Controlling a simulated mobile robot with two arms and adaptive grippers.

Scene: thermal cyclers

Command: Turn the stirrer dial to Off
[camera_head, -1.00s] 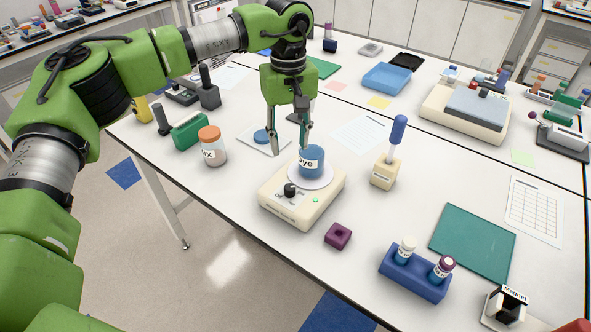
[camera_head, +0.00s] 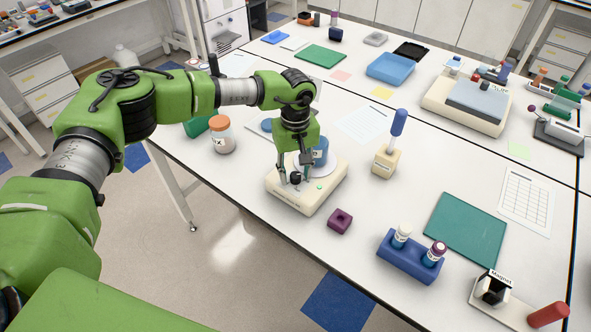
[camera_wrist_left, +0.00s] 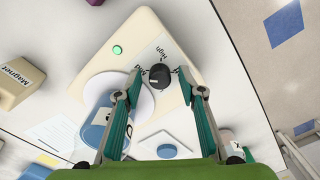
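The cream stirrer (camera_head: 318,192) stands near the table's front edge. Its black dial (camera_head: 296,178) also shows in the left wrist view (camera_wrist_left: 160,76), beside printed words, of which "High" is readable. Which setting the dial points at is unclear. My left gripper (camera_head: 294,180) points down over the stirrer's front. In the wrist view its fingers (camera_wrist_left: 161,80) stand open, one either side of the dial, with visible gaps; whether the tips have reached dial height is unclear. A blue dye beaker (camera_head: 320,152) sits on the white plate just behind, partly hidden by the gripper. My right gripper is not seen.
A green light (camera_wrist_left: 117,50) shows on the stirrer. Close by stand an orange-capped jar (camera_head: 221,135), a purple block (camera_head: 340,221), a blue-handled tool in a cream stand (camera_head: 386,162) and a blue vial rack (camera_head: 411,262).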

